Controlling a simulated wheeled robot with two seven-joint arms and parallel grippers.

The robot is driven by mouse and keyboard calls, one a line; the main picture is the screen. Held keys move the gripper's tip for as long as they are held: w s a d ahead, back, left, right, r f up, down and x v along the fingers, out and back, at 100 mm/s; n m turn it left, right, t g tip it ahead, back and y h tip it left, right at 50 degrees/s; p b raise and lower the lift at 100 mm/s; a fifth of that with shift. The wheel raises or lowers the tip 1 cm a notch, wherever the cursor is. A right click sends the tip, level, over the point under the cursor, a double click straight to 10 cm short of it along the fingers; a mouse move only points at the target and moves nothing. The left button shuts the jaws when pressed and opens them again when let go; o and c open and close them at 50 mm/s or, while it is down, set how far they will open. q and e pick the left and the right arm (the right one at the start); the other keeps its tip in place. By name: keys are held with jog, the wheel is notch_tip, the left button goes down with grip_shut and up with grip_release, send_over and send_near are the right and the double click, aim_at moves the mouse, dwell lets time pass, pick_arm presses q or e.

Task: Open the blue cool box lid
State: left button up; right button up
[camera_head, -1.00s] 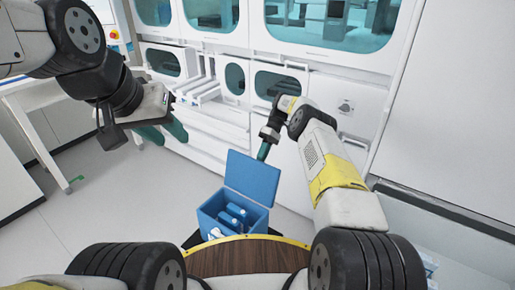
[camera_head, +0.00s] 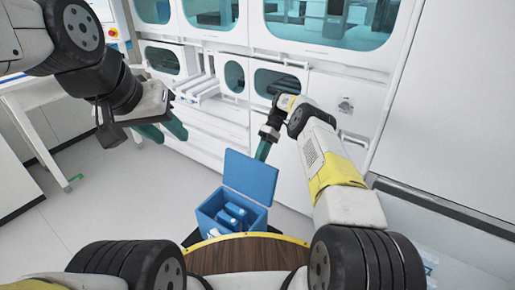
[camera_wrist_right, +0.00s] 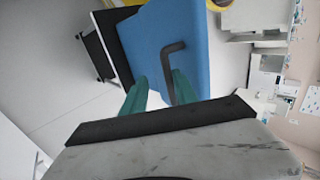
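My right gripper (camera_head: 262,153) is just above the lid's top edge. In the right wrist view the gripper (camera_wrist_right: 159,76) has its two teal fingers apart, close to the blue lid (camera_wrist_right: 205,60) and its black handle (camera_wrist_right: 167,68). I cannot tell whether a finger touches the handle. My left gripper (camera_head: 174,140) is open and empty, away at the upper left.
White cabinets with dark windows (camera_head: 279,82) line the wall behind the box. A white table (camera_head: 40,98) stands at the left. A round wooden top with a yellow rim (camera_head: 245,256) lies just in front of the box. The floor left of the box is clear.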

jog(key=s+r, duration=0.2)
jog(key=s, duration=0.6)
jog(key=s+a+r, duration=0.1)
jog(key=s+r, duration=0.2)
jog(key=s, duration=0.5)
jog(key=shift+a, duration=0.3)
